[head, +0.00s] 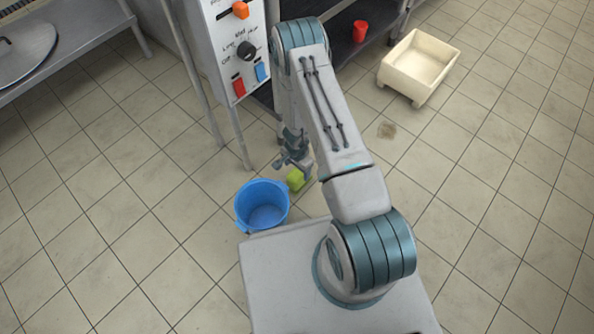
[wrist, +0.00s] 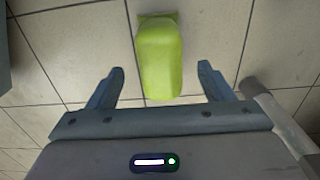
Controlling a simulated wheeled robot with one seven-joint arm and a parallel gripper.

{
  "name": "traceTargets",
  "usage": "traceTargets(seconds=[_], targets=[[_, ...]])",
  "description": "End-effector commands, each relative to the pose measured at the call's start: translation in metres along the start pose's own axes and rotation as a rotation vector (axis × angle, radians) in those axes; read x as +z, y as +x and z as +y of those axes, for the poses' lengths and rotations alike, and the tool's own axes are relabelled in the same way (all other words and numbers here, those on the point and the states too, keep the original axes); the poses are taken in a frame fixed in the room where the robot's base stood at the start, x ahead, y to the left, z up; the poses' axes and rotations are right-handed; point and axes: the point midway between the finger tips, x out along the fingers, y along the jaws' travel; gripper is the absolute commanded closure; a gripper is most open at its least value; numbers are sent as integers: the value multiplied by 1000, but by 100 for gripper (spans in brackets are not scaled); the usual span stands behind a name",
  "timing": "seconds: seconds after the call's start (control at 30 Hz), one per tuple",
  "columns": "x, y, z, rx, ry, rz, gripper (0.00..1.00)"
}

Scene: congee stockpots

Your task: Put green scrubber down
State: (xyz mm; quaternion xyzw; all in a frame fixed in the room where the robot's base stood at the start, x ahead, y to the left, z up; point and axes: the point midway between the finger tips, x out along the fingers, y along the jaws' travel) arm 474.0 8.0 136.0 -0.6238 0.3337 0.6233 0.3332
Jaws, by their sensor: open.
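The green scrubber (head: 296,179) is to the right of the blue bucket in the head view, partly hidden by my arm. In the wrist view the green scrubber (wrist: 160,58) shows against the floor tiles, ahead of and between my two fingers. My gripper (wrist: 161,84) is open, with a clear gap between each finger and the scrubber. In the head view my gripper (head: 292,164) is low, just above the scrubber. I cannot tell from these views whether the scrubber rests fully on the floor.
A blue bucket (head: 263,205) stands left of the scrubber. A control panel (head: 238,48) on metal legs is behind. A cream tub (head: 419,66) sits on the floor at back right, near a red cup (head: 360,31) on a dark low shelf. Floor at left and right is clear.

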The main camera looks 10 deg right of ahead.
Motion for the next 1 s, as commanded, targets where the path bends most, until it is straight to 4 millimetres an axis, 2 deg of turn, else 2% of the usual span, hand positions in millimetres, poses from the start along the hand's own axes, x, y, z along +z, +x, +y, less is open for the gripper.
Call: traceTargets(seconds=[0.03,0.2,0.43,0.57,0.67,0.8,1.0], targets=[[0,-19,-1,-1,-3,2,26],[0,-50,0,0,-2,1,26],[0,-70,-1,-3,-3,-1,26],[0,-90,-11,-32,-29,-12,26],[1,-119,-24,-74,-72,-29,26],[6,-171,-41,-139,-156,-57,26],[18,-244,-50,-210,-288,-86,26]])
